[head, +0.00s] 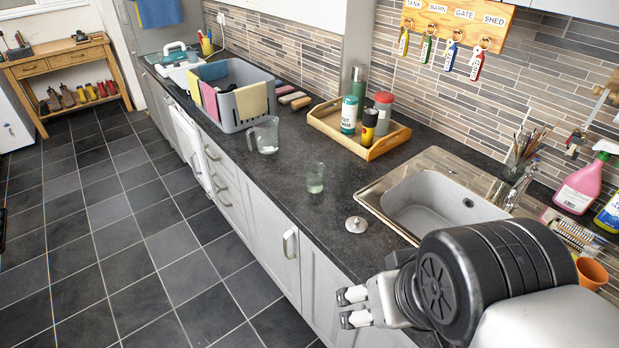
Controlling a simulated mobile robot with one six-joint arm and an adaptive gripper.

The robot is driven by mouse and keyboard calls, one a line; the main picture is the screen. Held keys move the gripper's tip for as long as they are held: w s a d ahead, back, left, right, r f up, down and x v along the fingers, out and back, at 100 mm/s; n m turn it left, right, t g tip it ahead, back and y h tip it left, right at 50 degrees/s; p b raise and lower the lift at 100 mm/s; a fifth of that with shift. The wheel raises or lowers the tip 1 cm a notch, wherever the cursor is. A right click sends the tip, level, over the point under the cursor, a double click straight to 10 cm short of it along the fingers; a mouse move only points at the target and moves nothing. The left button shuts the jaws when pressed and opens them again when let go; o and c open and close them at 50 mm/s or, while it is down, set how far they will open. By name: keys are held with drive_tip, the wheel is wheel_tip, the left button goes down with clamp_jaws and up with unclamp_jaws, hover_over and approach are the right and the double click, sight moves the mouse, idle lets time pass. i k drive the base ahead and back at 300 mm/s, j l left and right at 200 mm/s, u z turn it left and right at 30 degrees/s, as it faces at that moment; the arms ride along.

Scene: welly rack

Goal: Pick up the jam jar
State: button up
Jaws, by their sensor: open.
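A small clear glass jar (315,178), which looks like the jam jar, stands upright and open-topped on the dark worktop, left of the sink. It seems to hold a little pale liquid. A round metal lid (356,224) with a small knob lies on the worktop nearer to me. My gripper (346,308) is open and empty at the lower middle, by the front edge of the worktop. It is well apart from the jar, and nothing hides the jar.
A clear jug (264,135) stands left of the jar. Behind it is a wooden tray (395,138) with several bottles. The sink (440,200) lies to the right. A grey crate (235,100) with cloths stands farther left. The worktop around the jar is clear.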

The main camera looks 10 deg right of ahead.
sight(315, 183)
drive_tip(key=i+j+z, duration=0.2)
drive_tip(key=j+z, duration=0.15)
drive_tip(key=i+j+z, duration=0.15)
drive_tip(key=j+z, duration=0.15)
drive_tip(key=i+j+z, duration=0.1)
drive_tip(key=j+z, duration=0.6)
drive_tip(key=j, duration=0.15)
